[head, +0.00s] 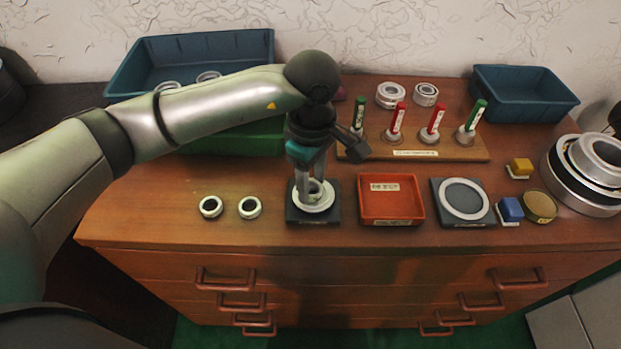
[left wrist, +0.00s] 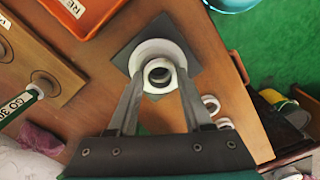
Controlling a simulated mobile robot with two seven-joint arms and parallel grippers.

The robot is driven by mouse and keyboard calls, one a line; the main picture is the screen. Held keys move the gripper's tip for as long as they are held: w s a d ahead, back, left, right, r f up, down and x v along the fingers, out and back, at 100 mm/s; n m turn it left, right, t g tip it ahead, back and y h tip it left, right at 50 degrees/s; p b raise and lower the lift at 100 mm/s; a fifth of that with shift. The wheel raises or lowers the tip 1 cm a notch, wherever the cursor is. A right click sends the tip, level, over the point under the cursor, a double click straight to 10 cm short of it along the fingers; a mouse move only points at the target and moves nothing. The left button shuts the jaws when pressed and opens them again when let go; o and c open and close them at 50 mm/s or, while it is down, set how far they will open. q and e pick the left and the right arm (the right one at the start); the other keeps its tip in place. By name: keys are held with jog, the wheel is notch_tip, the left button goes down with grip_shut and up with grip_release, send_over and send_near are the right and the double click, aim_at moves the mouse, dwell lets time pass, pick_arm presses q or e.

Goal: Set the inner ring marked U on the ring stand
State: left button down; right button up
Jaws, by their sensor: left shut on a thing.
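My left gripper (head: 311,192) points straight down over the ring stand, a dark square base (head: 295,215) with a pale round flange. Its fingers are shut on a small steel inner ring (left wrist: 158,72), which sits centred over the flange in the left wrist view. I cannot tell whether the ring rests on the stand or hangs just above it. No mark on the ring is legible. Two similar small rings, one at left (head: 210,207) and one nearer the stand (head: 249,207), lie on the wooden top. My right gripper is not in view.
Behind are a wooden gauge rack (head: 470,152), a green bin (head: 225,141) and blue bins. A large bearing (head: 590,170) sits far right.

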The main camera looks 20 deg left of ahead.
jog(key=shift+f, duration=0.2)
pick_arm(q)
jog(key=shift+d+r+p, duration=0.1)
jog(key=shift+r+p, duration=0.35)
jog(key=shift+r, duration=0.1)
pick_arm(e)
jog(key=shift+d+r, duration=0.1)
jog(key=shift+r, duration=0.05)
pick_arm(q)
jog(key=shift+f+b, duration=0.2)
jog(key=shift+b, duration=0.2)
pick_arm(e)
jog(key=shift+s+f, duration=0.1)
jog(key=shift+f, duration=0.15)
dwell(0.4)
pick_arm(q)
jog(key=shift+f, duration=0.15)
jog(key=shift+f+b, duration=0.55)
jog(key=shift+b, duration=0.15)
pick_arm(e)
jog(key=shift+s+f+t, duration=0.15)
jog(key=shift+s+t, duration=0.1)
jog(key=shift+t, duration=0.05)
pick_arm(q)
jog(key=shift+r, duration=0.15)
jog(key=shift+r+p, duration=0.45)
jog(key=shift+r, duration=0.2)
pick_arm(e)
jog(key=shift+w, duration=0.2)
